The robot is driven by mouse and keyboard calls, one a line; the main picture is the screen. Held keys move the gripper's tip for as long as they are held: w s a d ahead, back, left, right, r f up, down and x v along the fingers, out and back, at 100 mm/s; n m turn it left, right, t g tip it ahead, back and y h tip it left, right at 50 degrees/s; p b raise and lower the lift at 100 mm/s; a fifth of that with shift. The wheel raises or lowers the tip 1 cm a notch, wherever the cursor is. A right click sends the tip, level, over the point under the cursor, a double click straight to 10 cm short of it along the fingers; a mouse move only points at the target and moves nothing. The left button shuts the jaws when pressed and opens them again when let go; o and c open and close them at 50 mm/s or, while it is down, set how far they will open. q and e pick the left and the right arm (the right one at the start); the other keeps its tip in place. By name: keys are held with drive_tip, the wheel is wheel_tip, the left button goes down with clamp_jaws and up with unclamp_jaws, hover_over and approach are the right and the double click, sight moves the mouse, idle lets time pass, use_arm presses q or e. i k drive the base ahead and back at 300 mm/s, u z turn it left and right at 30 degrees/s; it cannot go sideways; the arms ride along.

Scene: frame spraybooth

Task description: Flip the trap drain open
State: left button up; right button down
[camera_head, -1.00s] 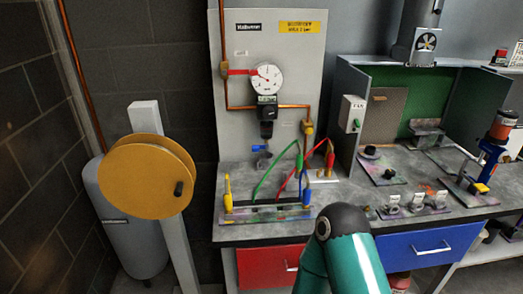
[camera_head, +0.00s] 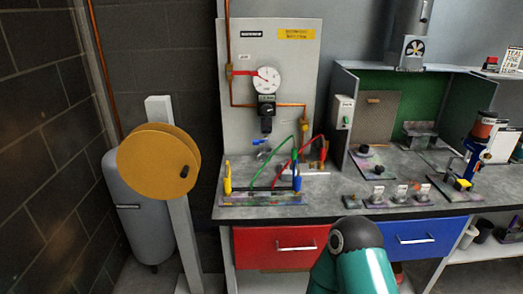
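The air trap, a dark unit (camera_head: 267,108) with a black bowl (camera_head: 266,125), hangs below a round white gauge (camera_head: 267,80) on the grey wall panel (camera_head: 245,60). A small blue lever (camera_head: 261,142) shows just under the bowl, probably the trap drain. It is too small to tell whether it is open or shut. One of my arms, teal with a dark rounded joint, comes up from the bottom edge in front of the bench. Its hand is not visible. Neither gripper is in view, and nothing of mine touches the trap.
On the bench (camera_head: 330,200) below the panel is a rack (camera_head: 262,198) with yellow and blue holders and green and red lines. A row of small tagged parts (camera_head: 377,194) sits to the right. A yellow reel (camera_head: 150,165) on a post and a grey tank (camera_head: 128,205) stand left.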

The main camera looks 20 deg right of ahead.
sight(266, 141)
drive_tip(key=k, duration=0.85)
drive_tip(key=u, duration=0.4)
drive_tip(key=i, duration=1.7)
drive_tip(key=z, duration=0.75)
